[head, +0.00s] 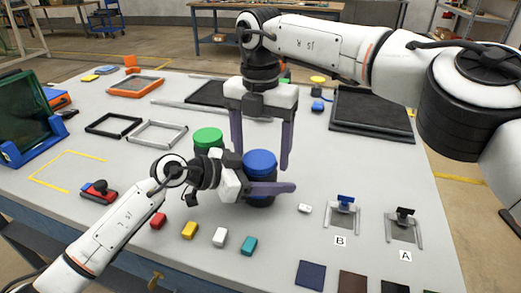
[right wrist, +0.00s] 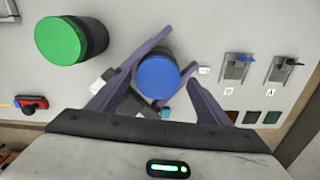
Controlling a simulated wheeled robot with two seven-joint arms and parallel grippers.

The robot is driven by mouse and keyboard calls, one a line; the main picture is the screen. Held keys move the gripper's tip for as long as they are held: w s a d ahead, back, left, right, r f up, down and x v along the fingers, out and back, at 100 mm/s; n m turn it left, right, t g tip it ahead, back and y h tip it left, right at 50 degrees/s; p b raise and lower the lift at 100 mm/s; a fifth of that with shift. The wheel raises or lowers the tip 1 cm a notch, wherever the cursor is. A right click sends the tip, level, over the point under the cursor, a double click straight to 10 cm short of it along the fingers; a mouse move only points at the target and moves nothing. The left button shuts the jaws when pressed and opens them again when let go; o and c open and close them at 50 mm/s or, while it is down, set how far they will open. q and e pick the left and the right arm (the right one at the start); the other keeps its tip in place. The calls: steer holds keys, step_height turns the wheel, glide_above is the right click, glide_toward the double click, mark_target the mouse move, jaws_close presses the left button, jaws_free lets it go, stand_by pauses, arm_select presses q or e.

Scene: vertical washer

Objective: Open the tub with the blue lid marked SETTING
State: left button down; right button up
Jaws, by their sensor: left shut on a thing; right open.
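The tub with the blue lid (head: 260,160) stands upright on the table, and its dark body (head: 262,201) shows below the lid. It also shows in the right wrist view (right wrist: 158,77), between my fingers. No SETTING mark is readable. My left gripper (head: 268,187) is shut on the tub's body from the left, one purple finger across its front. My right gripper (head: 262,158) points down above the tub, open, with its fingers apart on either side of the lid. A second tub with a green lid (head: 208,137) stands just left and behind.
Several small coloured blocks, such as the yellow one (head: 190,229), lie in front. Latch fixtures B (head: 342,214) and A (head: 404,224) stand to the right. Empty frames (head: 158,133) lie at left, and a dark tray (head: 372,110) lies at the back right.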

arm_select(q)
steer(key=shift+s+d, duration=0.1)
arm_select(e)
steer(key=shift+a+r, duration=0.1)
steer(key=shift+r, duration=2.1)
arm_select(q)
steer(key=shift+c, duration=2.3)
jaws_free()
